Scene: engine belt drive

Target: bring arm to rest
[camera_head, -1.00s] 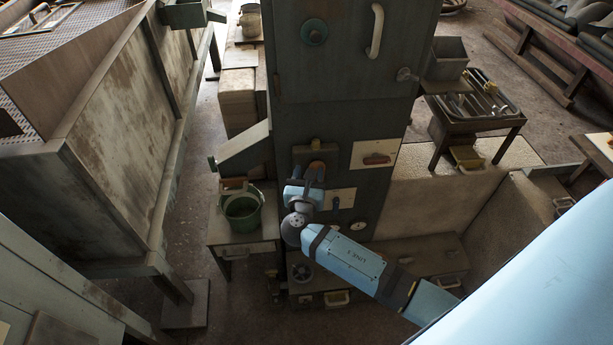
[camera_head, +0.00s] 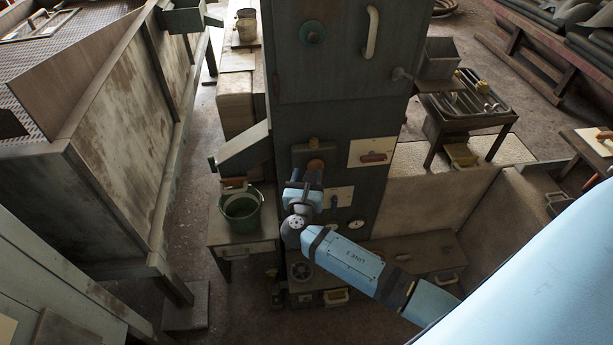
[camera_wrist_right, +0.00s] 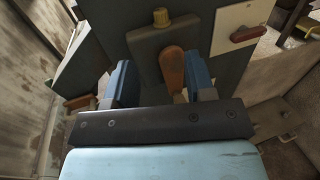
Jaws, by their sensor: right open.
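My right arm comes in from the lower right in the head view, and its gripper (camera_head: 304,184) is in front of the dark green machine cabinet (camera_head: 345,110). In the right wrist view the two blue fingers of the right gripper (camera_wrist_right: 158,82) stand wide apart with nothing held. An orange-brown handle (camera_wrist_right: 172,68) on a dark panel shows beyond the gap between them, apart from the fingers as far as I can tell. My left gripper is not in view.
A white plate with a red-brown handle (camera_head: 373,157) is to the right on the cabinet. A green bucket (camera_head: 241,211) stands on a small table at the left. A tray stand (camera_head: 466,120) is at the right.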

